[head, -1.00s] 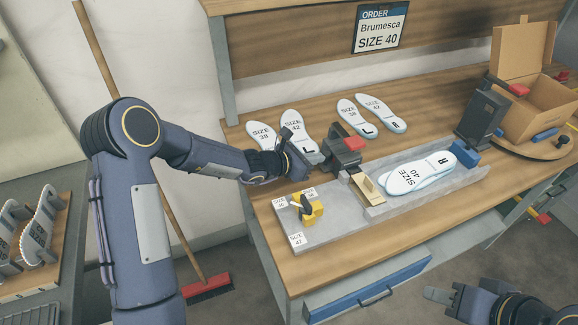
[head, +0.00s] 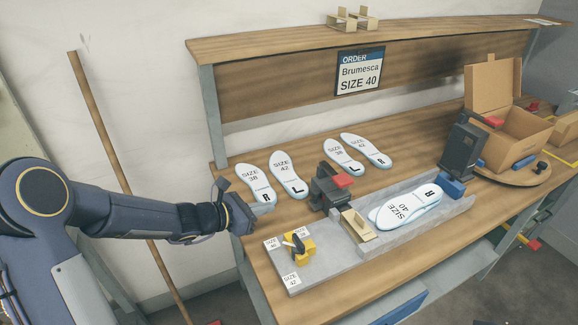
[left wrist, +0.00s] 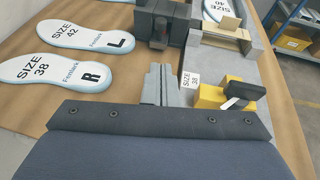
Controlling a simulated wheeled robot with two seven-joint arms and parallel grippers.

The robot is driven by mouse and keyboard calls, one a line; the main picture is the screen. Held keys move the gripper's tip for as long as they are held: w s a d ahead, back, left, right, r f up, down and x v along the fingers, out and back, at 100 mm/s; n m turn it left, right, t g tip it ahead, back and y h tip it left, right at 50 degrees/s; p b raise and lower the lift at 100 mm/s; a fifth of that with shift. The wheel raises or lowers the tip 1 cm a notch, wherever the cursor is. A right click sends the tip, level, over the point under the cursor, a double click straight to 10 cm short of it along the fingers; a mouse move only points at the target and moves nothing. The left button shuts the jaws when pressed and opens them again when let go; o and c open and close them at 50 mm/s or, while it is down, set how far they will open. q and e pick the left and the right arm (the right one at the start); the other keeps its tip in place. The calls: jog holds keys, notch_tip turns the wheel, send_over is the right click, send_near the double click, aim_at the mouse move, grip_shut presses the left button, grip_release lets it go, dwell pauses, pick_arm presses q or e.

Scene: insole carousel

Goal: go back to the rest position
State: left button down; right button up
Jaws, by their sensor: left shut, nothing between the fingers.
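My left gripper (head: 264,209) is shut and empty at the left end of the workbench (head: 262,285), beside the near ends of the left pair of insoles. In the left wrist view its closed fingers (left wrist: 160,85) point toward the dark clamp block (left wrist: 161,28), apart from the insoles. The arm comes in low from the left. A stacked pair of size 40 insoles (head: 405,208) lies on the grey fixture (head: 365,247). My right gripper is out of view.
An open carton (head: 510,130) stands on a round board at right. A broom handle (head: 115,165) leans behind my arm.

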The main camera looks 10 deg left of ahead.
pick_arm(q)
jog(key=s+d+r+m+g, duration=0.1)
jog(key=s+r+m+g, duration=0.1)
jog(key=s+r+m, duration=0.45)
jog(key=s+r+m+g, duration=0.1)
jog(key=s+r+m, duration=0.2)
jog(key=s+m, duration=0.5)
jog(key=s+a+f+m+y, duration=0.1)
jog(key=s+a+m+y, duration=0.2)
jog(key=s+m, duration=0.2)
jog(key=s+a+f+m+g+y, duration=0.1)
jog(key=s+a+f+m+y, duration=0.1)
jog(key=s, duration=0.9)
jog(key=a+m+y, duration=0.1)
jog(key=a+m, duration=0.1)
jog(key=m, duration=0.1)
jog(key=shift+s+f, duration=0.25)
